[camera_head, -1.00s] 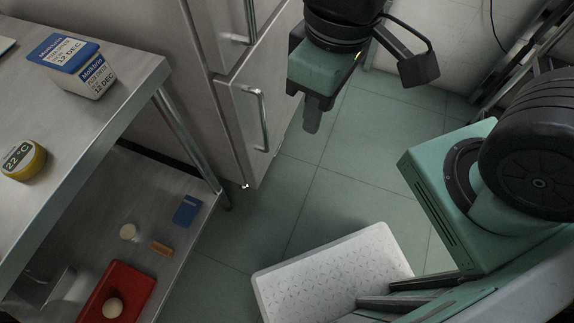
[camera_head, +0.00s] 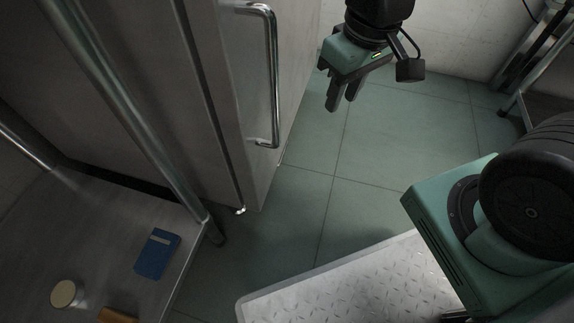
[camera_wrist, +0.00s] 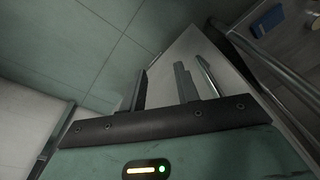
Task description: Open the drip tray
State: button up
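I cannot make out a drip tray in either view. A tall pale cabinet or oven unit (camera_head: 232,130) stands left of centre, with a long vertical metal handle (camera_head: 273,75) on its front. My gripper (camera_head: 342,103) hangs over the floor to the right of that handle, apart from it. Its two fingers are apart with nothing between them, as the wrist view (camera_wrist: 161,70) also shows. In the wrist view the handle (camera_wrist: 212,78) lies just right of the right finger, and the gap between them is hard to judge.
A steel table's lower shelf (camera_head: 110,225) at left holds a blue box (camera_head: 157,254), a round pale item (camera_head: 66,294) and an orange-brown piece (camera_head: 117,315). Green tiled floor (camera_head: 385,140) is clear around my gripper. A metal stand (camera_head: 535,75) is at far right.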

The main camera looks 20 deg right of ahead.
jog(key=w+d+f+m+g+y+b, duration=0.1)
jog(key=w+d+f+m, duration=0.15)
jog(key=d+f, duration=0.4)
jog(key=w+d+f+m+g+y+b, duration=0.1)
jog(key=w+d+f+m+b, duration=0.1)
jog(key=w+d+f, duration=0.4)
jog(key=w+f+m+t+y, duration=0.3)
jog(key=f+t+y, duration=0.2)
jog(key=f, duration=1.1)
jog(key=w+f+m+t+y, duration=0.3)
jog(key=f+t+y, duration=0.2)
jog(key=f, duration=1.1)
jog(key=b+x, duration=0.7)
jog(key=x, duration=1)
jog(key=shift+f, duration=0.25)
grip_shut()
